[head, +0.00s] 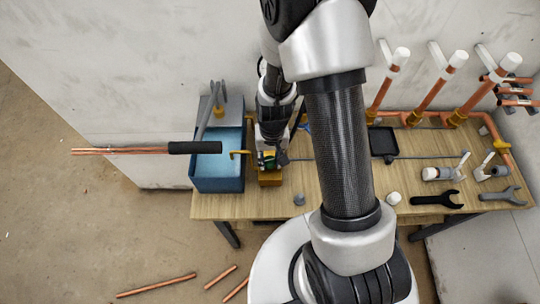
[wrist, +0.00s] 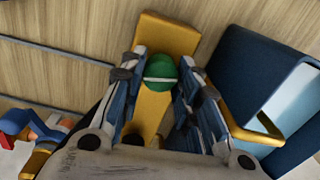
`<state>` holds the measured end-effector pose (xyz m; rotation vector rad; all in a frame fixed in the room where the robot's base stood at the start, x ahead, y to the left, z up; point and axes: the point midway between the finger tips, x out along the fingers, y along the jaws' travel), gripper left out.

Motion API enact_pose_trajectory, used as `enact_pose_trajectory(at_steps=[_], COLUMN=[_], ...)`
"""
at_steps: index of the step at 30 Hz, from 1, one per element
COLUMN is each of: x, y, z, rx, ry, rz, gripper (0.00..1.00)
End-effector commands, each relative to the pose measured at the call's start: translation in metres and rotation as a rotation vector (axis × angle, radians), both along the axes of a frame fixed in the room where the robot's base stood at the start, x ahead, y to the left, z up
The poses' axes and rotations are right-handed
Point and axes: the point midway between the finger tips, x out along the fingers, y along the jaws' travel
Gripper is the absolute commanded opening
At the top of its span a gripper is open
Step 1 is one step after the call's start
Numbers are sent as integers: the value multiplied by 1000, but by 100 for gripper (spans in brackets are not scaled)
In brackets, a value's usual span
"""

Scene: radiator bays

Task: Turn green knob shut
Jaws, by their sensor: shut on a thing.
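The green knob (wrist: 160,71), with a pale line across its top, shows in the wrist view above a yellow block-like body (wrist: 166,34). My gripper (wrist: 165,76) has one finger on each side of the knob and is shut on it. In the head view my gripper (head: 270,158) points down over the yellow body (head: 270,179) on the table, beside the blue basin. Only a small green part of the knob shows there. Which way the knob is turned from its shut position I cannot tell.
A blue basin (head: 218,184) stands left of the yellow body, with a yellow spout (head: 238,153) towards it. Copper pipes with white caps (head: 432,95) rise at the right. A black tray (head: 383,143) and wrenches (head: 438,199) lie on the wooden table (head: 255,207).

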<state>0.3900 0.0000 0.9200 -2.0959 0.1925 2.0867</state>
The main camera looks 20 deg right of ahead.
Motion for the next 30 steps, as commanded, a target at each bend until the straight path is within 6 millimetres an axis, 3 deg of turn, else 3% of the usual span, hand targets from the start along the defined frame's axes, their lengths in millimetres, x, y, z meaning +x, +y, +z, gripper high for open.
enact_pose_trajectory(at_steps=[12, 30], x=[-2, -2], y=[0, 1], z=[0, -1], rx=[0, 0], ry=[4, 4], rz=[-225, -270], gripper=[6, 6])
